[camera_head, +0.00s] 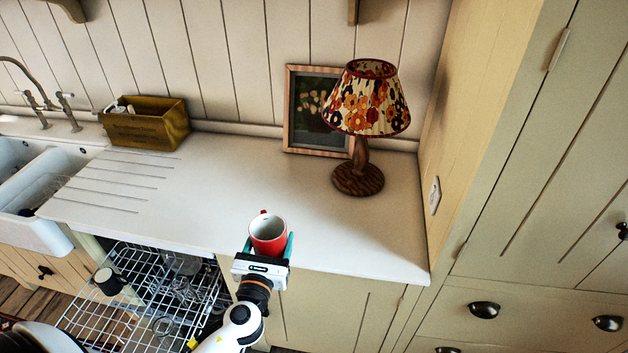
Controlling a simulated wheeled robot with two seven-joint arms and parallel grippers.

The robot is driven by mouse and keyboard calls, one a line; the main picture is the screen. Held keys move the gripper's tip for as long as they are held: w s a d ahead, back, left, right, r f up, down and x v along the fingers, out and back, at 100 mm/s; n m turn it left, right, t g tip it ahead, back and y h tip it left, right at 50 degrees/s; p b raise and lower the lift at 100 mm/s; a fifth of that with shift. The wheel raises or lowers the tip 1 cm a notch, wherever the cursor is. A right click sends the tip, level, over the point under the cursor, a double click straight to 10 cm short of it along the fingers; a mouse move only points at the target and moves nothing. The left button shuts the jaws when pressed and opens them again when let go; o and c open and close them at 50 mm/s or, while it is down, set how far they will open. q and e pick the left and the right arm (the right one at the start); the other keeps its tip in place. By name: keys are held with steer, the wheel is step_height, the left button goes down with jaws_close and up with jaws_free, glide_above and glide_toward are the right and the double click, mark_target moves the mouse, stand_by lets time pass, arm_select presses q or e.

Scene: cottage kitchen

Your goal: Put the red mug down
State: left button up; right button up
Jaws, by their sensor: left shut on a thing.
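The red mug (268,238) is upright, with a pale inside and its handle pointing toward the back. My left gripper (267,247) is shut on the mug, with a finger on either side of it. The mug shows over the front edge of the white countertop (250,185). I cannot tell whether its base touches the counter, as the gripper hides its lower part. My right gripper is not in view.
A lamp with a floral shade (368,100) and a framed picture (316,110) stand at the back right. A wooden box (147,124) stands near the sink (30,190). An open dishwasher rack (120,310) holds glasses at lower left. The counter's middle is clear.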

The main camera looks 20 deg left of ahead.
arm_select(q)
steer(key=s+d+f+m+h+b, duration=0.3)
steer(key=s+d+f+b, duration=0.3)
steer(key=b, duration=0.8)
steer(key=s+d+h, duration=0.1)
steer(key=s+d, duration=0.2)
steer(key=d, duration=0.1)
steer(key=shift+s+d+f+t+h, duration=0.15)
steer(key=shift+s+d+t+h, duration=0.05)
steer(key=shift+s+t+h, duration=0.15)
